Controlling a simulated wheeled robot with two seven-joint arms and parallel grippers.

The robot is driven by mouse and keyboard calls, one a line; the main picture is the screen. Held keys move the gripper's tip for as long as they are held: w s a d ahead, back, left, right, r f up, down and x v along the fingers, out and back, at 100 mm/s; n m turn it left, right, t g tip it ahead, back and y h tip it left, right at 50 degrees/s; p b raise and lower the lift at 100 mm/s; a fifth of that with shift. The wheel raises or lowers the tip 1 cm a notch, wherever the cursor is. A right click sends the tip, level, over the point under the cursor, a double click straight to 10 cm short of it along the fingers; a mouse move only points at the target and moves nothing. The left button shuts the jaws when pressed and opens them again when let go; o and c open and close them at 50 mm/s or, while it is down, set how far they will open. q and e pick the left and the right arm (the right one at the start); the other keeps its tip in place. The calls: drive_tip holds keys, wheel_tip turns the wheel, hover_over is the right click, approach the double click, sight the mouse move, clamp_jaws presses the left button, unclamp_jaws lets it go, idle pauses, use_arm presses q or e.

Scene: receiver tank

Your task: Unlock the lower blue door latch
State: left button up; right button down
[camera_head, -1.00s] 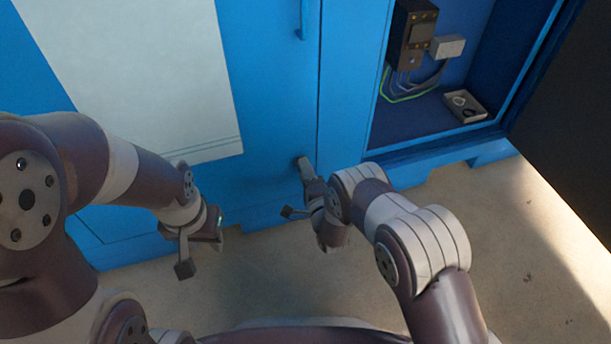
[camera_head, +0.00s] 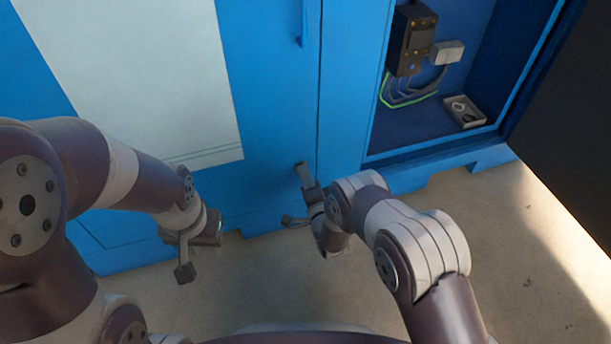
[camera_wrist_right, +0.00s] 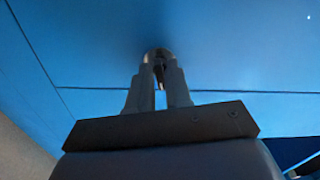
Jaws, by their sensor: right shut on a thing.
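The blue door (camera_head: 270,120) is closed, with a long vertical seam at its right side. My right gripper (camera_head: 304,172) is at the lower right part of this door, close to the seam. In the right wrist view, my right gripper (camera_wrist_right: 160,75) has its fingers closed around a small, dark, rounded latch (camera_wrist_right: 157,54) on the blue surface. The fingers hide most of the latch, so how far it is turned cannot be told. My left gripper (camera_head: 203,250) hangs in front of the cabinet's lower left part, away from the latch; its jaw opening is unclear.
An upper blue handle (camera_head: 301,24) is higher on the door. To the right, an open compartment holds a black electrical box (camera_head: 411,38) with cables and a small grey tray (camera_head: 464,111). A dark open panel (camera_head: 570,120) stands at far right. The floor (camera_head: 480,240) in front is clear.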

drive_tip(key=shift+n+p, duration=1.2)
drive_tip(key=shift+n, duration=6.7)
drive_tip(key=c, duration=1.2)
unclamp_jaws()
